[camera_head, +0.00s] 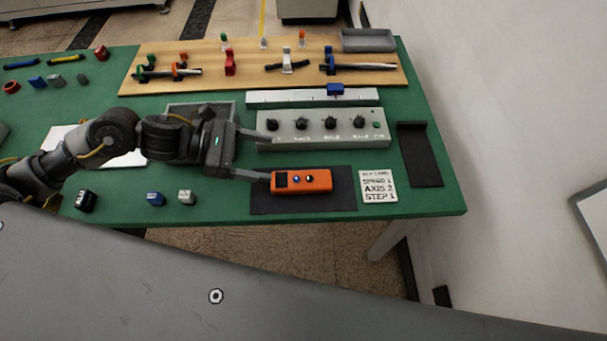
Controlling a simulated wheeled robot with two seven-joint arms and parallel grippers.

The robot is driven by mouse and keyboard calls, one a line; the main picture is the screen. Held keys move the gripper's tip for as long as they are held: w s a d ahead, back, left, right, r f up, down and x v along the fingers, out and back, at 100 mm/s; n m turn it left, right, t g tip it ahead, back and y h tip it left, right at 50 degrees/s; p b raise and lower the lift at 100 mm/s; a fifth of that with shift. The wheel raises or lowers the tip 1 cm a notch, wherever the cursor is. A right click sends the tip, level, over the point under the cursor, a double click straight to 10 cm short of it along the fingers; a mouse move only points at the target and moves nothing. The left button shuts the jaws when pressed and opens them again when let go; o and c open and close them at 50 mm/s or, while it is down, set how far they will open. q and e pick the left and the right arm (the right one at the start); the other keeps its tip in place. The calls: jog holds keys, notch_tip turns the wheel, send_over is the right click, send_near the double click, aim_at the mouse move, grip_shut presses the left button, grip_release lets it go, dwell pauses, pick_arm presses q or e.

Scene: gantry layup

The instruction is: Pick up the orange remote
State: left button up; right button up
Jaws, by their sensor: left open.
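The orange remote (316,182) lies on a black mat (338,202) near the front edge of the green table, in the head view. It has a dark screen at its left end and small round knobs. My left gripper (268,156) comes in from the left and is open, its two fingers spread wide. The near finger's tip is at the remote's left end; I cannot tell whether it touches. The far finger's tip is by the left edge of the grey control box (322,130). Nothing is between the fingers. My right gripper is not in view.
A label card (378,187) lies right of the mat, and a black holder (418,154) beyond it. A white rail with a blue slider (335,90) lies behind the control box. A wooden board (215,66) with tools is at the back. Small blocks (154,198) stand at front left.

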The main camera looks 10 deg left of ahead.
pick_arm(q)
send_near(293, 179)
jog(key=shift+w+d+r+p, duration=0.1)
jog(key=shift+d+r+p, duration=0.15)
jog(key=shift+d, duration=0.25)
jog(key=shift+w+d+r+p, duration=0.1)
jog(key=shift+d+r+p, duration=0.1)
jog(key=shift+d, duration=0.3)
jog(key=f, duration=0.1)
jog(key=d+f, duration=0.1)
jog(key=shift+w+f+p, duration=0.2)
jog(key=shift+f+p, duration=0.1)
jog(key=shift+p, duration=0.1)
jog(key=shift+w+d+f, duration=0.1)
jog(key=shift+d+f, duration=0.05)
jog(key=shift+d, duration=0.25)
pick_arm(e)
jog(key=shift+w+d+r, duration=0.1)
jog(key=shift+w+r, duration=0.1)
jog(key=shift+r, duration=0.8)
